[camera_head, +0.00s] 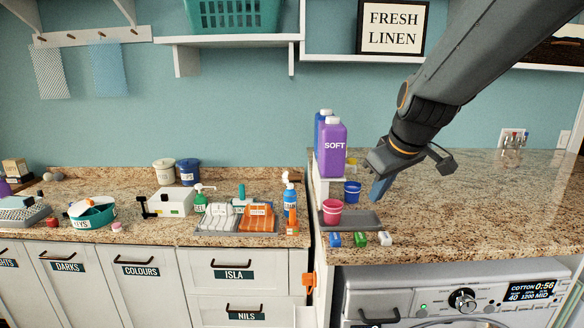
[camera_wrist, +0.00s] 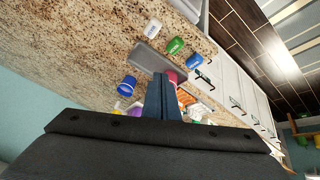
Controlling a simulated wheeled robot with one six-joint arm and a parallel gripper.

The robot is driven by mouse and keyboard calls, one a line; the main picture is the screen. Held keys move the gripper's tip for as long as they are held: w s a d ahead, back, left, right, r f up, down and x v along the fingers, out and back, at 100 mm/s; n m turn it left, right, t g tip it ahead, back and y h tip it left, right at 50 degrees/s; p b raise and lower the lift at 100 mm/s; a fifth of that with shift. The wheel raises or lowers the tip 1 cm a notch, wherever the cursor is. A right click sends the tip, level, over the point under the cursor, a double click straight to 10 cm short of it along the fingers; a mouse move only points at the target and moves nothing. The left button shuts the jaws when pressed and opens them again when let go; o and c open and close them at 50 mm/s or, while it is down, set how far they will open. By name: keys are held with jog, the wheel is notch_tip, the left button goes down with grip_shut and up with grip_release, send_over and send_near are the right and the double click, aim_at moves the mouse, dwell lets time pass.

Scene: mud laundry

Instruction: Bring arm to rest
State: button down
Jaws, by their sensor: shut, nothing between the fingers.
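My gripper (camera_head: 376,190) hangs over the granite counter (camera_head: 470,190), just right of the blue cup and above the grey tray. Its blue fingers are together and empty, pointing down. In the wrist view, my gripper (camera_wrist: 161,80) shows its closed fingers in front of the counter. My arm comes in from the upper right of the head view.
A grey tray (camera_head: 361,220) holds a pink cup (camera_head: 332,211); a blue cup (camera_head: 352,191) stands behind. A purple SOFT bottle (camera_head: 332,148) stands left of my gripper on a white stand. A washing machine (camera_head: 460,300) is below. The counter's right side is clear.

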jog(key=s+f+m+g, duration=0.3)
jog(key=s+f+m, duration=0.3)
jog(key=s+f, duration=1.1)
notch_tip(320, 180, down, 11)
jog(key=w+g+b, duration=0.1)
jog(key=b, duration=0.9)
jog(key=shift+a+r+g+h, duration=0.15)
jog(key=shift+g+h, duration=0.15)
jog(key=shift+h, duration=0.1)
